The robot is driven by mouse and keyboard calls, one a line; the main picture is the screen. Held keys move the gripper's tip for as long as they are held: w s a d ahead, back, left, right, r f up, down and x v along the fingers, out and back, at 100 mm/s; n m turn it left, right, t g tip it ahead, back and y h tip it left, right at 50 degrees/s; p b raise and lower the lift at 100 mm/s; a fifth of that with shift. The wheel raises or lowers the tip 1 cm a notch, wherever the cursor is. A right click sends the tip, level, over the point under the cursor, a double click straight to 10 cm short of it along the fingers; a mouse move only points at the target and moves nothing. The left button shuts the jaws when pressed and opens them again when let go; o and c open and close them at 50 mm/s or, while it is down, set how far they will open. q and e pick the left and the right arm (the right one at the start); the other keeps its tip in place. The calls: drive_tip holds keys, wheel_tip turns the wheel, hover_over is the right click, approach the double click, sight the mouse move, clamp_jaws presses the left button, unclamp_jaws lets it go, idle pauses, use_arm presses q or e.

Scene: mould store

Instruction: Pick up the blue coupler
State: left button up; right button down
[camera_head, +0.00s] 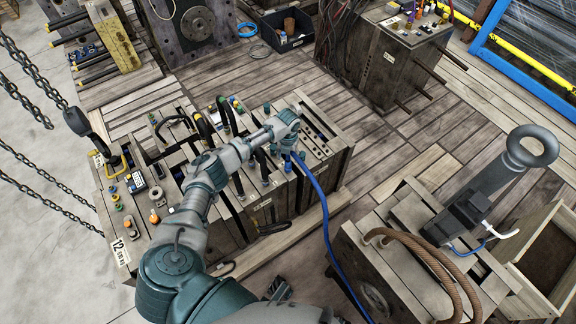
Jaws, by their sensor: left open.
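My left arm comes up from the bottom and reaches over a wooden mould block (322,168). Its wrist is bent down near the block's right end, and my left gripper (288,152) is open, small and mostly hidden below the wrist. A blue hose (322,200) runs from beside the gripper down to the lower right. A small blue fitting (288,166), perhaps the blue coupler, shows right under the wrist. I cannot tell whether the fingers touch it. My right gripper does not show clearly.
Black hoses (204,130) stand up from the block, and small fittings lie on its left end. Chains (40,175) hang at the left. A block with a brown hose (425,262) and a large lifting eye (531,146) stands at the right. Planks (440,150) behind are mostly clear.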

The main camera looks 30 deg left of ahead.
sight(289, 166)
use_arm(q)
drive_tip(key=shift+d+f, duration=0.35)
drive_tip(key=shift+f, duration=0.8)
drive_tip(key=f, duration=0.2)
drive_tip(key=a+f+b, duration=0.1)
drive_tip(key=f, duration=0.2)
drive_tip(key=shift+f, duration=0.1)
drive_tip(key=shift+d, duration=0.1)
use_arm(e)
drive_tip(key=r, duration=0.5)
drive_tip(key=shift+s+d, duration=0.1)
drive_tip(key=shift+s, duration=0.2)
use_arm(q)
drive_tip(key=shift+d, duration=0.15)
drive_tip(key=c, duration=0.3)
drive_tip(key=shift+d+r, duration=0.1)
drive_tip(key=shift+r, duration=0.1)
clamp_jaws()
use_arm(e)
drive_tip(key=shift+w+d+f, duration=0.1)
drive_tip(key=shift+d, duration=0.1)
